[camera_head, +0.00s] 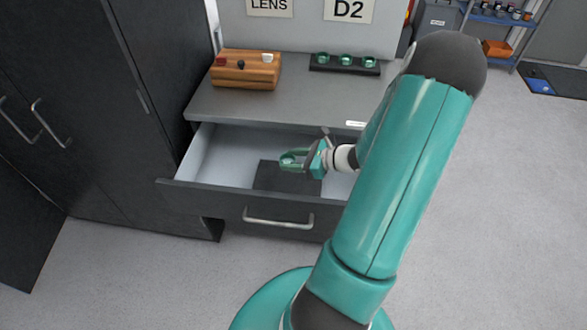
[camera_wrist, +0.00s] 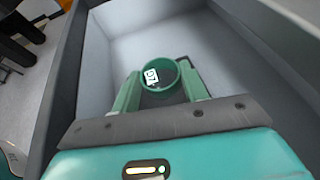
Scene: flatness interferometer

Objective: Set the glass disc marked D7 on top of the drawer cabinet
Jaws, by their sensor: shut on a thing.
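The drawer cabinet's grey top (camera_head: 290,108) lies behind and above the drawer.
A wooden block with small knobs (camera_head: 247,78) stands at the top's back left. A black rack with three green rings (camera_head: 344,63) stands at the back. Signs reading LENS (camera_head: 269,5) and D2 (camera_head: 349,9) are behind. The top's front middle is clear. Tall dark cabinets (camera_head: 95,110) stand left.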

